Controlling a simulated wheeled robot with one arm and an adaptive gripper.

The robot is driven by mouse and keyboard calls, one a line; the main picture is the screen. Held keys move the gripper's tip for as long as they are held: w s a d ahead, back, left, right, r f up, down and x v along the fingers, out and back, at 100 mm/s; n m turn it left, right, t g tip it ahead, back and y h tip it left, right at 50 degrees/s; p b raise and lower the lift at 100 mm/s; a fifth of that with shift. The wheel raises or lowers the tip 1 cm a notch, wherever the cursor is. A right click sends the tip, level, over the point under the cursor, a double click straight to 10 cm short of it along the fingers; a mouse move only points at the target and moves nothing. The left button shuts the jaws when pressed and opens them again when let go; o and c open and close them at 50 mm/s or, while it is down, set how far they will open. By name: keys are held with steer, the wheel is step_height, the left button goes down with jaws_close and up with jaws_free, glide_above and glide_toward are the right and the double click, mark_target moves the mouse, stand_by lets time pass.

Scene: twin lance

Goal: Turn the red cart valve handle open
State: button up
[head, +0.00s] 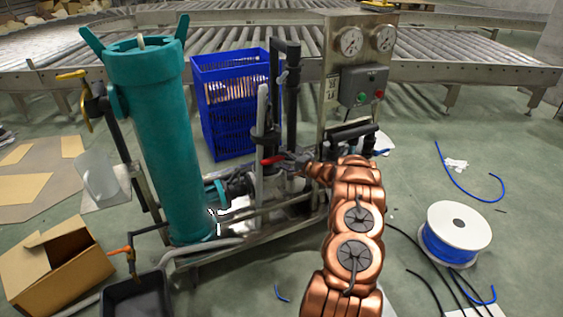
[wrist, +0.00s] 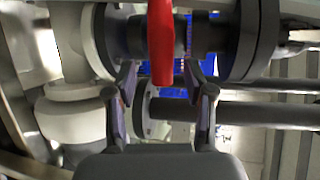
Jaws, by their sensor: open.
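The red cart valve handle (head: 272,160) shows as a small red lever on the cart's dark pipework in the head view. In the wrist view the red handle (wrist: 161,42) hangs down from the top edge, in front of a dark valve body with round flanges. My gripper (wrist: 160,76) is open. The handle's lower end lies between its two fingertips in that picture, with a gap on each side. I cannot tell how deep it sits between them. In the head view my gripper (head: 287,158) is just right of the handle and partly hides the pipes there.
A teal filter column (head: 158,140) stands left on the cart, with a blue crate (head: 222,132) behind. A panel with gauges (head: 366,40) rises at the back. A white cable spool (head: 470,222) and loose cables lie right. A cardboard box (head: 50,258) lies at lower left.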

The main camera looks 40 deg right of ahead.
steer(key=shift+x, duration=1.05)
steer(key=shift+d+r, duration=0.1)
steer(key=shift+r, duration=0.05)
jaws_close()
